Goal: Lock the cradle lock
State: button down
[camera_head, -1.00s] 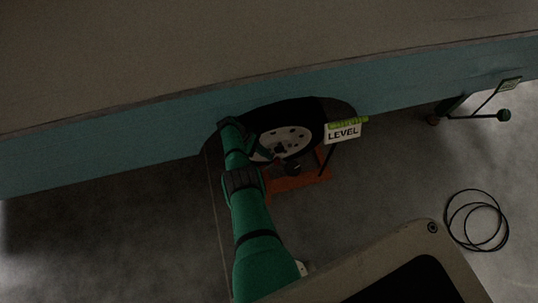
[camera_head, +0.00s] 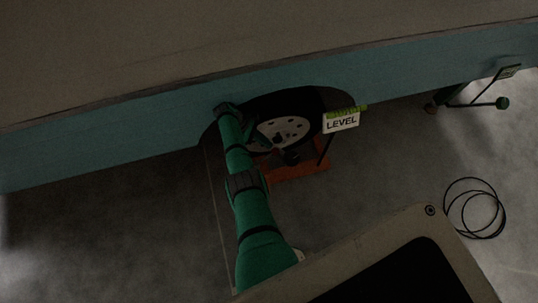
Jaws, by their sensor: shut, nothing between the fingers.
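An orange cradle (camera_head: 305,172) stands on the floor below the camper's wheel (camera_head: 285,132), in the wheel arch. My green arm reaches up from the bottom and bends at the arch. My gripper (camera_head: 291,157) is small and dark, in front of the lower wheel and just above the cradle. It is shut and empty; its fingertips are hard to make out. I cannot make out the cradle lock; it is too dark and small, or hidden by the arm and gripper. I cannot tell if the gripper touches the cradle.
A white sign reading LEVEL (camera_head: 341,122), with a green level above it, stands right of the wheel on a dark post. A green-knobbed crank (camera_head: 502,103) sticks out at the far right. A black cable coil (camera_head: 475,208) lies on the floor. The left floor is clear.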

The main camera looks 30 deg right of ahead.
jog(key=s+a+r, duration=0.5)
jog(key=s+r, duration=0.4)
jog(key=s, duration=0.3)
jog(key=shift+r, duration=0.25)
dwell(0.9)
jog(key=shift+s+d+r, duration=0.1)
jog(key=shift+s+r, duration=0.05)
jog(key=shift+s, duration=0.35)
dwell(0.6)
